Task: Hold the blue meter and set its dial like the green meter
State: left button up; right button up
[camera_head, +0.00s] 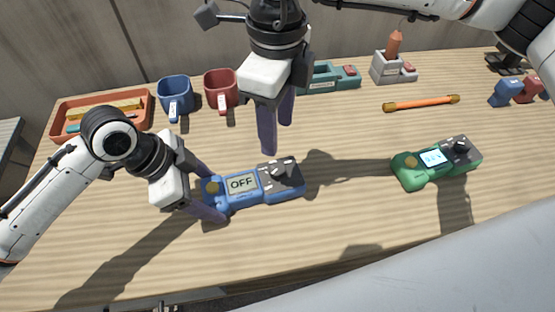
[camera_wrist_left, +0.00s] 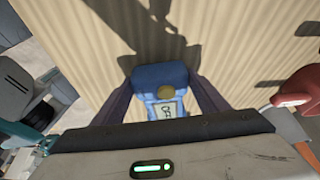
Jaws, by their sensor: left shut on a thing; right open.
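The blue meter (camera_head: 247,186) lies on the wooden table, its screen reading OFF and its dial (camera_head: 283,170) at the right end. My left gripper (camera_head: 209,197) is shut on the left end of the blue meter; the left wrist view shows the blue meter (camera_wrist_left: 160,76) between its fingers. My right gripper (camera_head: 277,130) is open, fingers pointing down, above and behind the dial end of the blue meter, and holds nothing. The green meter (camera_head: 436,164) lies at the right with its screen lit and a dark dial (camera_head: 460,146); its reading is too small to tell surely.
An orange tray (camera_head: 60,129), a blue mug (camera_head: 174,92) and a red mug (camera_head: 220,90) stand at the back left. A teal device (camera_head: 346,78), a grey holder (camera_head: 386,72) and an orange rod (camera_head: 421,103) lie at the back. The table between the meters is clear.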

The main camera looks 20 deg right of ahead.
aim_at(278, 169)
notch_tip(278, 169, down, 11)
jog(key=n, duration=1.6)
jog(key=shift+n, duration=0.4)
jog(key=c, duration=1.1)
jog(key=shift+o, duration=0.2)
jog(key=shift+r, duration=0.1)
